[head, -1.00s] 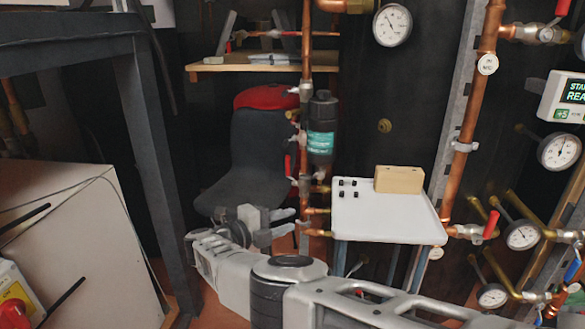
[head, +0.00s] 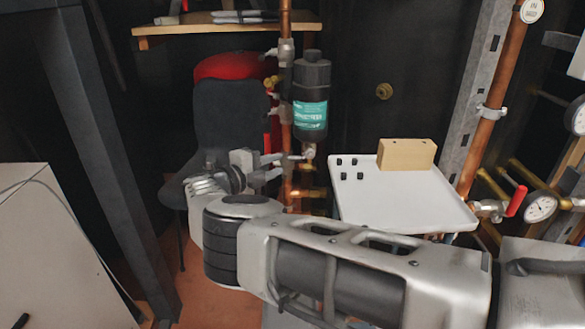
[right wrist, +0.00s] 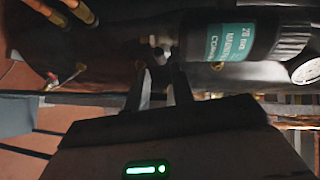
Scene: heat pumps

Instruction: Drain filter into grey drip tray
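The filter (head: 311,98) is an upright black canister with a teal label, mounted by the copper pipe. It also shows, turned sideways, in the right wrist view (right wrist: 232,42). A small metal drain fitting (head: 309,151) sits at its lower end; it also shows in the right wrist view (right wrist: 160,42). My right gripper (head: 285,165) is just left of and below this fitting. Its two fingers (right wrist: 160,88) are apart with nothing between them, and point towards the fitting. I cannot make out a grey drip tray. My left gripper is out of view.
A white tray-like top (head: 400,205) stands right of the filter, holding a wooden block (head: 407,154) and several small black pieces. Copper pipes (head: 490,110), gauges and a red-handled valve (head: 516,200) crowd the right side.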

